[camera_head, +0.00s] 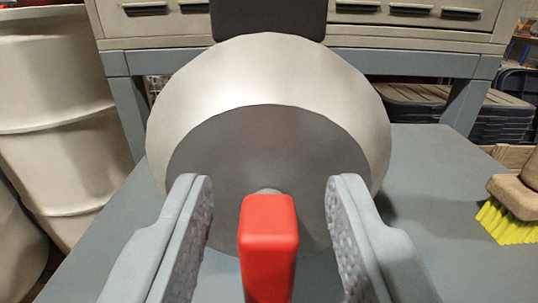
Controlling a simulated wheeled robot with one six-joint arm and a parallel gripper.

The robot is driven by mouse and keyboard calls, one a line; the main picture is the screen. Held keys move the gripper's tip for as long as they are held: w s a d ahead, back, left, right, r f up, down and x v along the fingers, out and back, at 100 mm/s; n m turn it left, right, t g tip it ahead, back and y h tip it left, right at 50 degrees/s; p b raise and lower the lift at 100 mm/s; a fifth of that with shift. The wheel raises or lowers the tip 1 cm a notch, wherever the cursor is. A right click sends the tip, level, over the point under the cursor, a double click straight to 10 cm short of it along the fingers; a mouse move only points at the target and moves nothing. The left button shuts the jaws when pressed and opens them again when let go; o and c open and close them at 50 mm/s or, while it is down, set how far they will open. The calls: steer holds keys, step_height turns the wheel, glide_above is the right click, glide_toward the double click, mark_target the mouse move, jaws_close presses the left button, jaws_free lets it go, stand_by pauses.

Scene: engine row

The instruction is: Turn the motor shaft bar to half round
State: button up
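The motor (268,78) is a large silver drum with a darker flat round face toward me, on the grey-blue table. A red bar (268,240) stands out in front of the face, low and near its middle, on a small grey shaft (268,191). The bar runs down out of the bottom of the picture, so its lower end is hidden. My gripper (269,195) is open, with one grey textured finger on each side of the bar. Clear gaps show between both fingers and the bar.
The table top (430,170) is clear to the right of the drum. A brush (515,200) with yellow bristles lies at the right edge. White barrels (55,120) stand at the left. A drawer cabinet (400,20) stands behind, with dark stacked crates (455,110) below.

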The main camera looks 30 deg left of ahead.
steer(key=shift+w+a, duration=0.2)
steer(key=shift+w, duration=0.1)
jaws_close()
